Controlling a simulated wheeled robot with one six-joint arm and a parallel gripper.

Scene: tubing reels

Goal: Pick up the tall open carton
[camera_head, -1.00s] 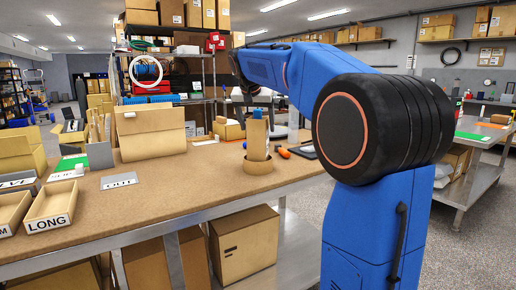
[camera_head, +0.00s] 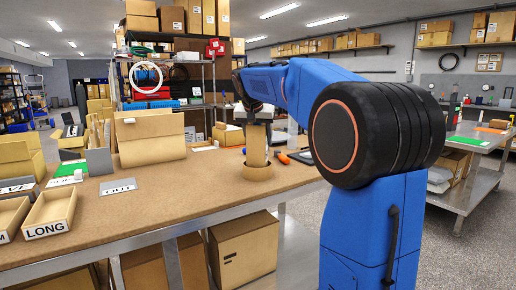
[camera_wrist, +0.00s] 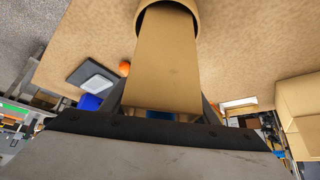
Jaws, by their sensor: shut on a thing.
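A tall, narrow tan carton (camera_head: 257,146) stands upright on the brown bench, its lower end inside a round cardboard ring (camera_head: 257,172). In the wrist view the carton's flat face (camera_wrist: 166,65) runs up between my fingers, and its far end goes into the ring (camera_wrist: 197,20). My gripper (camera_head: 257,116) is above the bench, shut on the upper part of the carton. The carton's top is hidden by my gripper, so I cannot tell whether it is open.
A wide carton with a raised flap (camera_head: 150,138) stands to the left. Nearer are an OUT card (camera_head: 118,186) and a LONG tray (camera_head: 50,213). An orange-handled tool (camera_head: 282,158) lies right of the ring. The front middle of the bench is clear.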

